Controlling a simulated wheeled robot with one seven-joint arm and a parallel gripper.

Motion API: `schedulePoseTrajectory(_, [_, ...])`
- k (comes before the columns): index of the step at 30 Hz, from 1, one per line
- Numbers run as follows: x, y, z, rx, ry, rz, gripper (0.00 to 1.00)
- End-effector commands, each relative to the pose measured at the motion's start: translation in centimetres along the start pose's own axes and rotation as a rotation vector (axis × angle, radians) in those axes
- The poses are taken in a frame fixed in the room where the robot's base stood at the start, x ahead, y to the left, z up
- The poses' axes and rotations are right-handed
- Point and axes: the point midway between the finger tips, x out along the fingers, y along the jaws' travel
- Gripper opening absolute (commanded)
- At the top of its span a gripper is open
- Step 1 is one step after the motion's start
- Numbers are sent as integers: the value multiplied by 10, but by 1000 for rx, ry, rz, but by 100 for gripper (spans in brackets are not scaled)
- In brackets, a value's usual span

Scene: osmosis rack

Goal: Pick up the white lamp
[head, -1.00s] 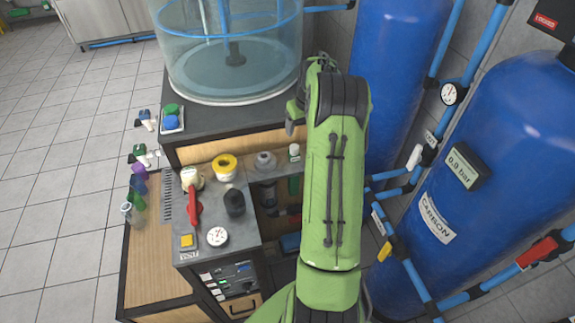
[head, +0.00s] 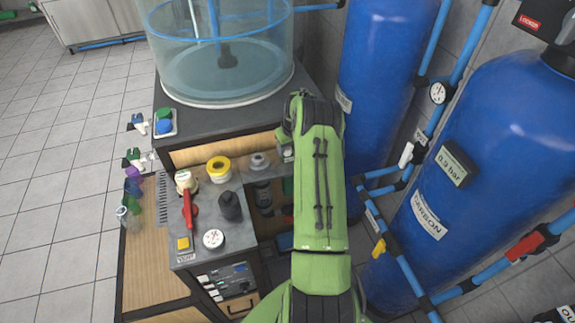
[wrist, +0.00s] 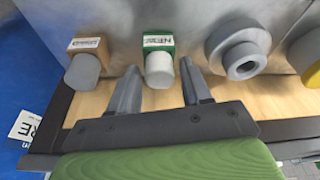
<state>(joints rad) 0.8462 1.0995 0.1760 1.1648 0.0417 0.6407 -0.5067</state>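I cannot pick out a white lamp with certainty in either view. My gripper (wrist: 160,66) is open and empty in the wrist view, its two dark fingers pointing toward the worktop. In the head view my arm covers the green-labelled container, and the fingertips cannot be made out.
A clear tank (head: 215,60) stands behind. Blue cylinders (head: 480,170) and pipes close off the right. The floor at left is clear.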

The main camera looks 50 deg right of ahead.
Motion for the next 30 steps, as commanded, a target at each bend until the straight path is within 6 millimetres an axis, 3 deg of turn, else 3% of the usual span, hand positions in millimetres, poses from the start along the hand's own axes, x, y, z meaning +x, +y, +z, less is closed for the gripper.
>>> schedulePoseTrajectory(1, [0, 0, 0, 0, 0, 0, 40])
schedulePoseTrajectory(6, [0, 0, 0, 0, 0, 0, 16])
schedulePoseTrajectory(17, [-8, 0, -3, 0, 3, 1, 16])
schedulePoseTrajectory(23, [-41, 1, -12, -1, 5, 3, 16])
schedulePoseTrajectory(30, [-95, 0, -27, -1, 5, 2, 16])
